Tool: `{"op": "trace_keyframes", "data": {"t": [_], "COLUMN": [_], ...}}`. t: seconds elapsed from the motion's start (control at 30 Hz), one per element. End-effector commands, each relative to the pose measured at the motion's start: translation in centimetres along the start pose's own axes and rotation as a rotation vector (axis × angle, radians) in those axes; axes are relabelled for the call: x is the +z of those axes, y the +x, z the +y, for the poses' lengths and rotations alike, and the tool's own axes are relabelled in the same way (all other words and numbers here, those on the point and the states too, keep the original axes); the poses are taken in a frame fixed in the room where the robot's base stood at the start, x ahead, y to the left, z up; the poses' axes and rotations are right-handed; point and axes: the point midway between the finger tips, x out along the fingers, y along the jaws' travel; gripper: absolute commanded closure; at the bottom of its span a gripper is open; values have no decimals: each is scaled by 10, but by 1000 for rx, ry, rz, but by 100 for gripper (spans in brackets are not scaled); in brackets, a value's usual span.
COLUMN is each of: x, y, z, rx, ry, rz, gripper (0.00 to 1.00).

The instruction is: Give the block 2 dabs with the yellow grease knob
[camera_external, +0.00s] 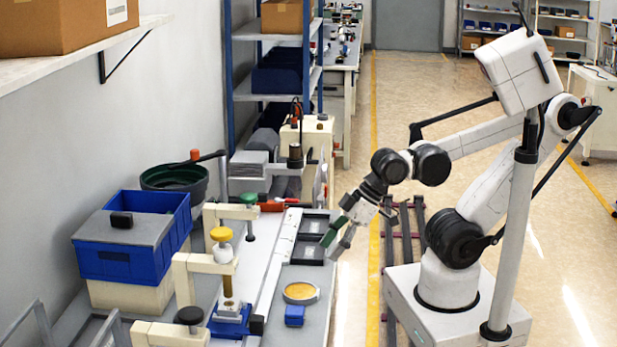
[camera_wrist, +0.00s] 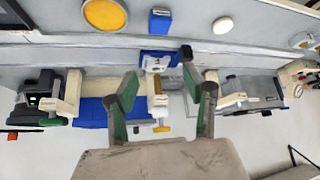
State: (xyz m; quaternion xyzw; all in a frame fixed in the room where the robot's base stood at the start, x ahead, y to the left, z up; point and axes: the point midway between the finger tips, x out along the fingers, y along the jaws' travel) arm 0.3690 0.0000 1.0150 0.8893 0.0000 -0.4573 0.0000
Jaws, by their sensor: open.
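The yellow grease knob (camera_external: 221,234) sits upright in a cream holder arm on the left bench, above a blue fixture (camera_external: 230,322). It also shows in the wrist view (camera_wrist: 161,129), low between my fingers. A small blue block (camera_external: 295,315) lies on the bench right of the fixture, and shows at the top of the wrist view (camera_wrist: 160,21). A round yellow pad (camera_external: 301,292) lies just behind it. My gripper (camera_external: 335,243) is open and empty over the bench's right edge, apart from the knob. Its two green-sided fingers (camera_wrist: 158,75) are spread wide.
A green knob (camera_external: 249,200) and a black knob (camera_external: 189,316) sit in similar cream holders. A lidded blue bin (camera_external: 125,258), a dark green bowl (camera_external: 175,180) and black trays (camera_external: 312,225) surround the work area. A blue shelf rack (camera_external: 273,98) stands behind.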

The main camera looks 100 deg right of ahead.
Motion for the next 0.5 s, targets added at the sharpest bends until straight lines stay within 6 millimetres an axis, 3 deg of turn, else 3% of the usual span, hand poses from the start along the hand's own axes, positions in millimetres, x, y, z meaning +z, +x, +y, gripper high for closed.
{"op": "trace_keyframes", "data": {"t": [0.23, 0.37, 0.5], "x": [0, -2, -16], "y": [0, -1, -8], "z": [0, 0, 1], "rx": [0, 0, 2], "ry": [0, -3, -25], "rz": [0, -3, -22], "gripper": [54, 70, 89]}}
